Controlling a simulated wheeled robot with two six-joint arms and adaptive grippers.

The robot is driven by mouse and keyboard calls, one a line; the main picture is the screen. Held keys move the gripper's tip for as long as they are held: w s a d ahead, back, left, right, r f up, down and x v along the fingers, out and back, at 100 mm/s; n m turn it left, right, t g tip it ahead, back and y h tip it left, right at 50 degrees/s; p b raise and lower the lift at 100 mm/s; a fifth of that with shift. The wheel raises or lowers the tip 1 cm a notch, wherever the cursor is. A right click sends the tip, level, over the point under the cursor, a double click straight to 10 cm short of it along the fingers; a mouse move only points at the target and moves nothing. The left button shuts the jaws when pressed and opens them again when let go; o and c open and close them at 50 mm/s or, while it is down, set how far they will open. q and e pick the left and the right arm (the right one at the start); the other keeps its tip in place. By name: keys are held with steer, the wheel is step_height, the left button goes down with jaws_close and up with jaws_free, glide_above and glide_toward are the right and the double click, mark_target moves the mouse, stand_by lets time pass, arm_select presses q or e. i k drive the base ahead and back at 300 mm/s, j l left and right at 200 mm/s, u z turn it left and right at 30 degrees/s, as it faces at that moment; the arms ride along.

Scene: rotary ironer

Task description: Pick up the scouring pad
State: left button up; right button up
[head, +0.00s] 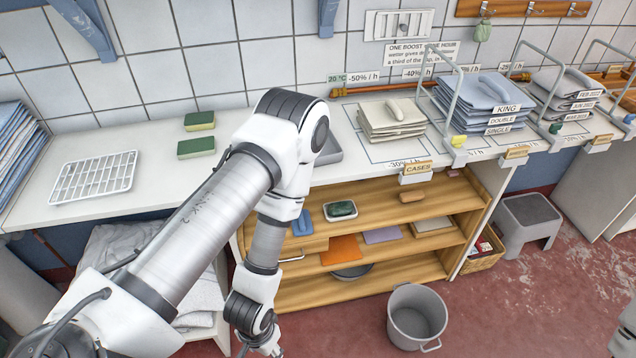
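A dark green pad (341,208), which looks like a scouring pad, lies in a small white dish on the upper wooden shelf under the counter. Two green-topped sponges with yellow sides also lie on the white counter, one farther back (199,120) and one nearer (196,147). My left arm reaches across the middle, and my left gripper (264,347) points down at the bottom edge, left of and below the dish. Its fingertips are cut off or unclear, so its opening cannot be told. My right gripper is out of view; only a bit of white arm shows at the lower right.
A white wire rack (95,177) lies on the counter at left. The shelf unit (385,201) also holds a blue item (302,223), an orange cloth (342,249) and a brown bar (411,197). A grey bucket (416,316) and grey stool (527,222) stand on the red floor.

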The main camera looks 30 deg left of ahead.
mark_target(205, 146)
steer(key=u, duration=1.2)
steer(key=k+l+z, duration=0.15)
